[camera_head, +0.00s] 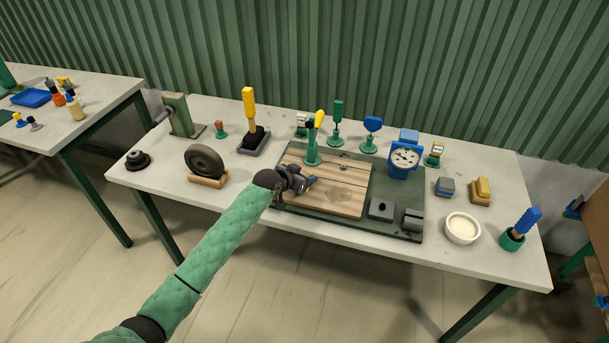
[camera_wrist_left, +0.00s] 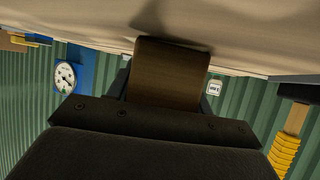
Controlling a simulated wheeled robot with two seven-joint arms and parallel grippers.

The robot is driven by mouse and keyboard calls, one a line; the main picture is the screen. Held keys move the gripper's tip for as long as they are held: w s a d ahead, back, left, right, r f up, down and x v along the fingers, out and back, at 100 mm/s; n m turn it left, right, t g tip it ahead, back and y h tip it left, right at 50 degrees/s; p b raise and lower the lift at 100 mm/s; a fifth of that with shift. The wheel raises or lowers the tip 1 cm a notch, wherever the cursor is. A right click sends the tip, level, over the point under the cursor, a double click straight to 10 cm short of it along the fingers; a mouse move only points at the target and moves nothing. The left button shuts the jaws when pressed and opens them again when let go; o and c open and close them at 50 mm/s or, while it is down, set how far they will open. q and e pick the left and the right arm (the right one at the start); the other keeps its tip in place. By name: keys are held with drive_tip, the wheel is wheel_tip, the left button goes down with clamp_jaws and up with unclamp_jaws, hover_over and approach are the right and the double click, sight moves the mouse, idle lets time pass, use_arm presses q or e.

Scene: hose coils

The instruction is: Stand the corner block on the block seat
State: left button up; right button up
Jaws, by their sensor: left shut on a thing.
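My left gripper (camera_head: 305,184) is over the left part of the wooden board on the bench, low over its surface. In the left wrist view its dark body fills the lower part, and it is shut on a dark brown block (camera_wrist_left: 170,75), which I take for the corner block. In the head view the gripper mostly hides this block. I cannot tell for sure which thing is the block seat; a dark grey square block with a black knob (camera_head: 381,209) and a grey notched block (camera_head: 412,220) sit at the right front of the green plate. My right gripper is not in view.
The wooden board (camera_head: 335,197) lies on the green plate (camera_head: 385,180). A blue dial gauge (camera_head: 404,158), a white bowl (camera_head: 462,229) and a yellow-handled tool (camera_head: 250,105) stand around it. A black wheel (camera_head: 205,160) is to the left.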

use_arm(q)
drive_tip(key=o, duration=1.1)
drive_tip(key=shift+p+v, duration=2.6)
drive_tip(key=shift+v, duration=1.35)
drive_tip(key=shift+s, duration=0.1)
drive_tip(key=shift+a, duration=0.1)
